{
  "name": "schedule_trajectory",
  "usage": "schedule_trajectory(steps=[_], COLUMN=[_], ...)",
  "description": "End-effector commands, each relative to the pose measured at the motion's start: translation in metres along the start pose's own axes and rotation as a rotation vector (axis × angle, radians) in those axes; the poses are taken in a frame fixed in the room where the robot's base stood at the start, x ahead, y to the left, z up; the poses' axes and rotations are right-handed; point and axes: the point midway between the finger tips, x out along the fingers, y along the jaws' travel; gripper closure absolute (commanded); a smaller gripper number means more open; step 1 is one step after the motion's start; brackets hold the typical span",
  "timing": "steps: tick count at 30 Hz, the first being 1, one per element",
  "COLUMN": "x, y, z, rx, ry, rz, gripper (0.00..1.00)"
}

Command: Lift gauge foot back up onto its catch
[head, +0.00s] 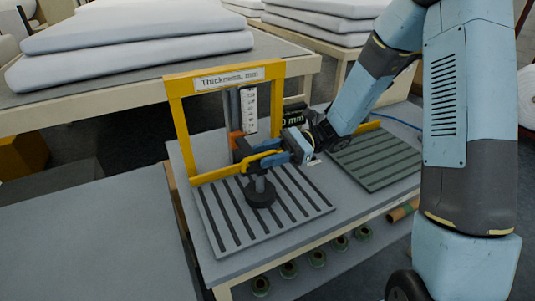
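The thickness gauge stands on a grey table inside a yellow frame (178,122) with a sign reading "Thickness, mm". Its foot is a dark round disc (260,196) on a short grey stem, low over a slatted grey plate (222,222). I cannot tell whether the disc touches the plate. An upright scale (249,107) and a small orange part (236,139) sit above and behind the foot. My gripper (262,154), with blue fingers, reaches in from the right at the top of the stem, beside a dark block. Whether its fingers close on anything is hidden.
A green slatted board (378,163) lies on the table to the right, near a dark display partly behind my arm. Green rolls (289,270) sit under the table's front edge. White wadding (130,45) is stacked on a table behind. The grey surface at front left (95,240) is clear.

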Motion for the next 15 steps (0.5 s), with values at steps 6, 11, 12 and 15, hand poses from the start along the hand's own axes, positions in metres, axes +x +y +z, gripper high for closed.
schedule_trajectory(steps=[6, 11, 12, 15], x=[0.0002, 0.0002, 0.0002, 0.0002], y=[0.0, 0.0, 0.0, 0.0], z=[0.0, 0.0, 0.0, 0.0], rx=[0.0, 0.0, 0.0, 0.0], ry=[0.0, 0.0, 0.0, 0.0], rz=[0.001, 0.001, 0.001, 0.001], gripper=[0.64, 0.79, 0.83, 0.93])
